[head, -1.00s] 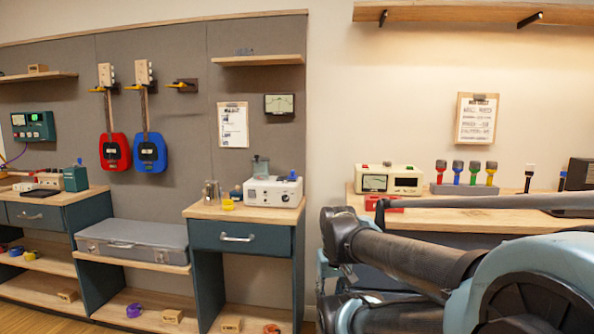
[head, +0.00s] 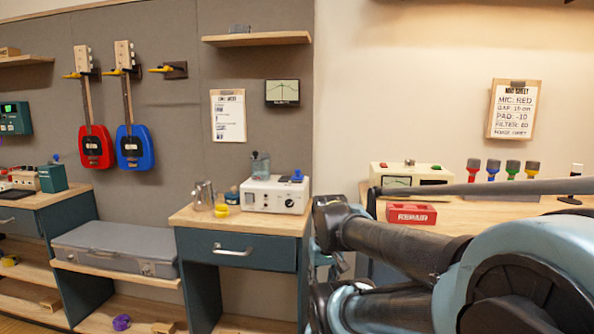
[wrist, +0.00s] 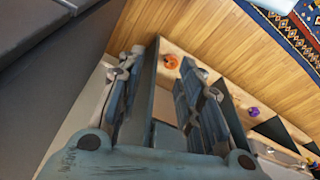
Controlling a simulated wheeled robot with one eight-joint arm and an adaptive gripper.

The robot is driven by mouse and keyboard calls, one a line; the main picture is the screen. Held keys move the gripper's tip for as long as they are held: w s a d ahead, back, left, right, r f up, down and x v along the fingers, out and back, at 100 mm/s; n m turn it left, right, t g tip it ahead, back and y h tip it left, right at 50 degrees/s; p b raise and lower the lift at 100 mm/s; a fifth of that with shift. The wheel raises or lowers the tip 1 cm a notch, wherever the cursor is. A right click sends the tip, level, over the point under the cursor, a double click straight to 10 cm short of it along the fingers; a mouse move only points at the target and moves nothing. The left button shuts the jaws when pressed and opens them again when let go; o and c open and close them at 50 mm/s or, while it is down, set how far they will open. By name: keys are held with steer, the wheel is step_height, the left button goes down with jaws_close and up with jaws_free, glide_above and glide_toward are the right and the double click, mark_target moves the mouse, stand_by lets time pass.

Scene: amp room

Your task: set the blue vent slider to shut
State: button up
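A white box-shaped device (head: 265,196) stands on the wooden top of the small teal desk in the head view. A small blue piece (head: 297,176) sits at the top right of this device; I cannot tell for sure whether it is the vent slider, or its setting. Another small blue piece (head: 56,157) tops a teal box at the left. In the wrist view my gripper (wrist: 165,82) has its two fingers apart with nothing between them. It points down toward the floor and low shelves, away from the device.
A metal mug (head: 203,195), a yellow item (head: 222,211) and a clear-topped container (head: 261,165) stand close to the device. A grey case (head: 115,247) lies left of the desk. The right bench holds a red REPAIR box (head: 411,215). My arm covers the lower right.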

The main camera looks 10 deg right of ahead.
steer(key=shift+o, duration=0.7)
steer(key=shift+r, duration=0.1)
step_height(320, 180, up, 41)
steer(key=g, duration=0.2)
glide_above(298, 174)
steer(key=w, duration=0.1)
step_height(298, 174, down, 18)
steer(key=shift+w+r, duration=0.1)
steer(key=shift+r, duration=0.05)
jaws_close()
